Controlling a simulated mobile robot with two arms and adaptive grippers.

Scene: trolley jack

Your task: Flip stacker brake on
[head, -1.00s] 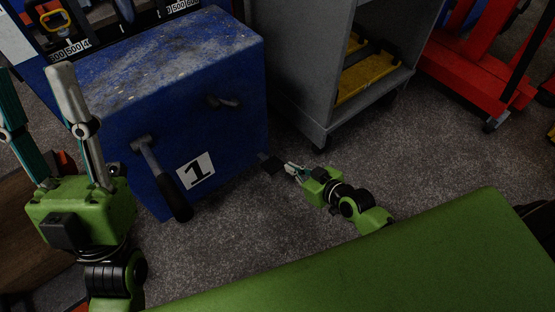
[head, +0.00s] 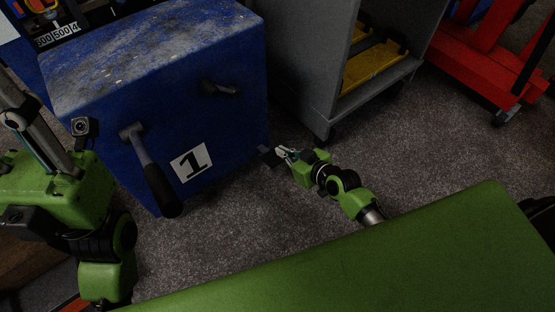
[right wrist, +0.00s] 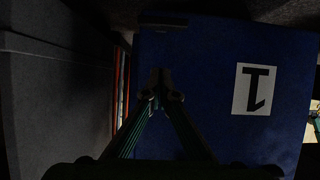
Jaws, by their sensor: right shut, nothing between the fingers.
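A blue box-shaped unit (head: 105,105) with a white "1" label (head: 190,162) stands on the carpet; the label also shows in the right wrist view (right wrist: 254,90). A small black pedal-like part (head: 268,157) sticks out low at its right corner; a dark bar (right wrist: 163,22) shows at the top of the right wrist view. I cannot tell whether it is the brake. My right gripper (head: 280,152) is shut and empty close beside the black part; contact is unclear. Its fingertips (right wrist: 160,77) meet in the wrist view. My left gripper (head: 30,125) is at the left edge, its fingertips cut off.
A black-gripped lever (head: 160,185) and a small handle (head: 219,88) stick out from the blue front. A grey cabinet (head: 310,75) with yellow items stands to the right. A red machine (head: 470,75) is beyond it. Carpet between them is open.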

